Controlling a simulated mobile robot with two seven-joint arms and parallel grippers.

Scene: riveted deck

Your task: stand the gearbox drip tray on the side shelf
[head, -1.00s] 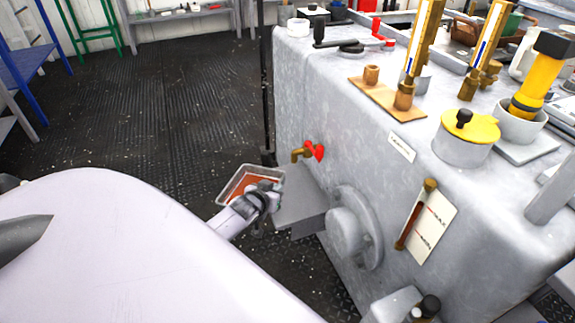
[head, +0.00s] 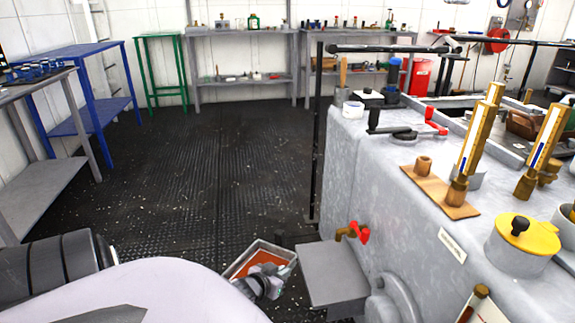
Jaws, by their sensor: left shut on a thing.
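The drip tray (head: 240,268) is a shallow, pale metal rectangle with an orange-red inside, low in the middle of the head view. My left gripper (head: 266,281) is shut on the tray's near right side and holds it above the dark floor. The tray looks roughly level. A flat grey side shelf (head: 331,270) juts from the large grey gearbox (head: 400,215), just right of the tray and below a brass tap. The shelf's top looks bare, and a narrow gap shows between it and the tray. My right gripper is not in view.
The brass tap with a red handle (head: 360,233) sticks out above the shelf. A thin black post (head: 316,140) stands at the gearbox's far corner. Blue (head: 105,85) and green (head: 160,70) stands are at the left. The black ribbed floor (head: 200,160) is open between.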

